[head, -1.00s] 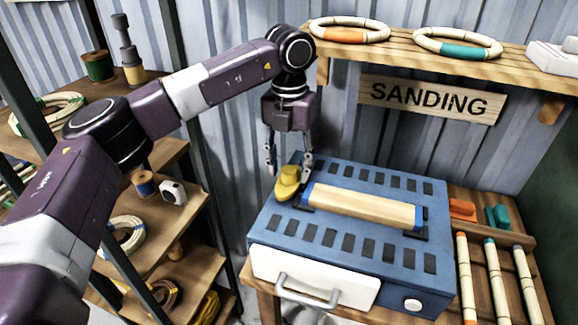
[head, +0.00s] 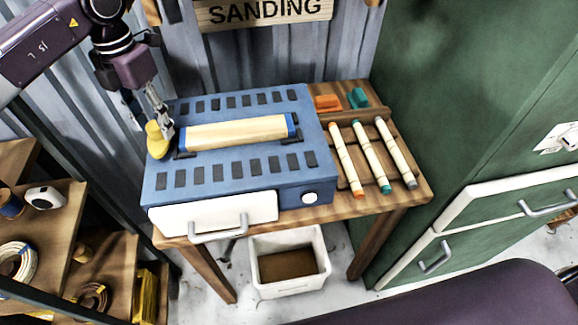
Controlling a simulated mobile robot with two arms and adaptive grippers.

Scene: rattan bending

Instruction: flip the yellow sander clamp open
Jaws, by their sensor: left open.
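The yellow clamp (head: 156,142) sits at the left end of the blue sander (head: 222,178), beside the light wooden block (head: 235,133) with blue ends on its top. The clamp looks lowered. My left gripper (head: 163,122) is open and points down at the clamp, its fingertips very close to it. The fingers overlap in this view, so I cannot tell whether they touch it. My right gripper is out of view.
The sander stands on a wooden bench (head: 405,205) with orange and green pieces and several rods at its right. A white bin (head: 288,283) is below. Shelves (head: 60,260) stand at the left, a green cabinet (head: 445,130) at the right.

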